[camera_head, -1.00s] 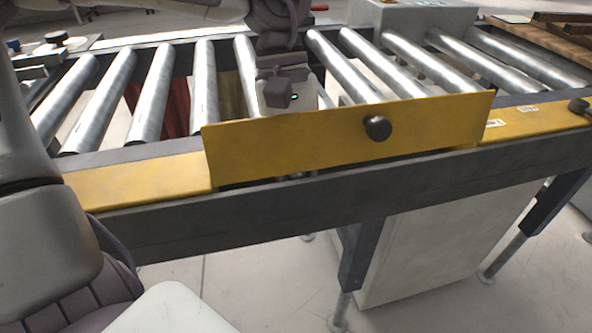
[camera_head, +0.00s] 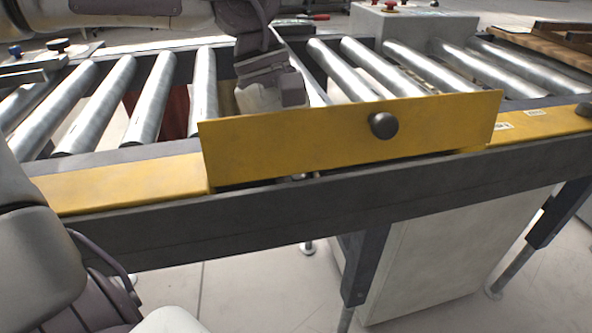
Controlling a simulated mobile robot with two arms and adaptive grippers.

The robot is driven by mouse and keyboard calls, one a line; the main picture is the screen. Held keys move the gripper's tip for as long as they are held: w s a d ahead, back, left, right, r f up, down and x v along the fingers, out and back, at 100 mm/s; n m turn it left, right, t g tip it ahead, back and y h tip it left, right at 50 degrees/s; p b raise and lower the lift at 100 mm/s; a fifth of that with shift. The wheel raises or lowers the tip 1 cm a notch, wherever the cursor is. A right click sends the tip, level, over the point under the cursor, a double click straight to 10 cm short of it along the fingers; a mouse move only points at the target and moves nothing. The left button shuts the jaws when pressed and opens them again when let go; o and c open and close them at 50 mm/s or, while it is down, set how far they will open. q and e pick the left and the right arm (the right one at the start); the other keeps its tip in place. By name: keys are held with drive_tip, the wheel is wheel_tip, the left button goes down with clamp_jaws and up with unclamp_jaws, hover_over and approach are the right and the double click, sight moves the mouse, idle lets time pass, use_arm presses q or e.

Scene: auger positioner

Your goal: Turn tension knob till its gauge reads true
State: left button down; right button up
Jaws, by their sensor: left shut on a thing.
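My left gripper (camera_head: 280,98) hangs behind the raised yellow panel (camera_head: 290,141), over the gap in the rollers. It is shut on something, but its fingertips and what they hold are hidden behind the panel. The panel stands tilted on the near rail and carries a round dark knob (camera_head: 382,125) on its front face. My left gripper is to the left of that knob and apart from it. I cannot make out a gauge or identify the tension knob. My right gripper is not in view.
Steel rollers (camera_head: 152,100) run on both sides of the gap. A yellow rail cover (camera_head: 120,190) lies along the near dark frame (camera_head: 200,222). A grey box with red buttons (camera_head: 405,28) stands at the back. A pale cabinet (camera_head: 425,255) is under the conveyor.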

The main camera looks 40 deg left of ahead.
use_arm(q)
drive_tip(key=c, duration=0.9)
unclamp_jaws()
drive_tip(key=shift+o, duration=0.2)
drive_tip(key=shift+v, duration=4.05)
drive_tip(key=shift+w+r, duration=0.1)
